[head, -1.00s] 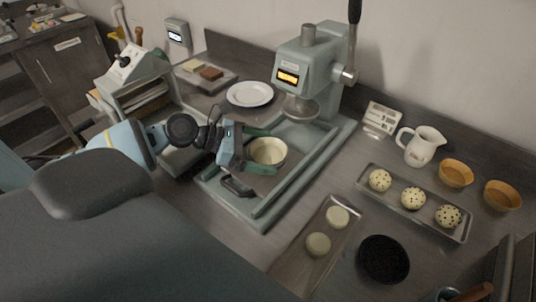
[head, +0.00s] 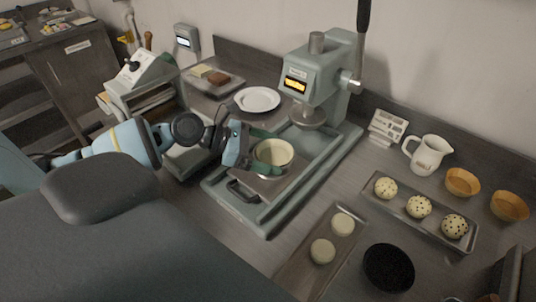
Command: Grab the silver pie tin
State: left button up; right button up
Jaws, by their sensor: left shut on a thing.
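The pie tin (head: 273,152) is a small round tin with a pale cream inside. It is at the sliding plate (head: 283,187) of the green press, in front of the press head. My left gripper (head: 268,152) reaches in from the left, its green fingers on either side of the tin and shut on it. The tin looks upright; I cannot tell whether its underside touches the plate. The gripper partly hides its left side. My right gripper is not in view.
The press (head: 318,78) with its tall lever stands behind the tin. A white plate (head: 257,99) lies behind left. At right are a tray with dough balls (head: 418,207), a white jug (head: 427,153), orange tins (head: 462,182) and a black round dish (head: 388,267).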

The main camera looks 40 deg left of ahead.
pick_arm(q)
jog(key=shift+r, duration=0.65)
jog(key=s+d+p, duration=0.1)
jog(key=s, duration=0.3)
jog(key=s+d+r+p, duration=0.1)
jog(key=s+d, duration=0.1)
jog(key=s, duration=0.2)
jog(key=s+d+r+p, duration=0.1)
jog(key=s+d+p, duration=0.1)
jog(key=s, duration=0.2)
jog(key=shift+s+d+r, duration=0.1)
jog(key=shift+d+r, duration=0.1)
jog(key=shift+r, duration=0.05)
jog(key=shift+s+d+f, duration=0.2)
jog(key=shift+s+d, duration=0.15)
jog(key=shift+s, duration=0.35)
jog(key=shift+s+d+p, duration=0.2)
jog(key=shift+s+p, duration=0.1)
jog(key=shift+s, duration=0.2)
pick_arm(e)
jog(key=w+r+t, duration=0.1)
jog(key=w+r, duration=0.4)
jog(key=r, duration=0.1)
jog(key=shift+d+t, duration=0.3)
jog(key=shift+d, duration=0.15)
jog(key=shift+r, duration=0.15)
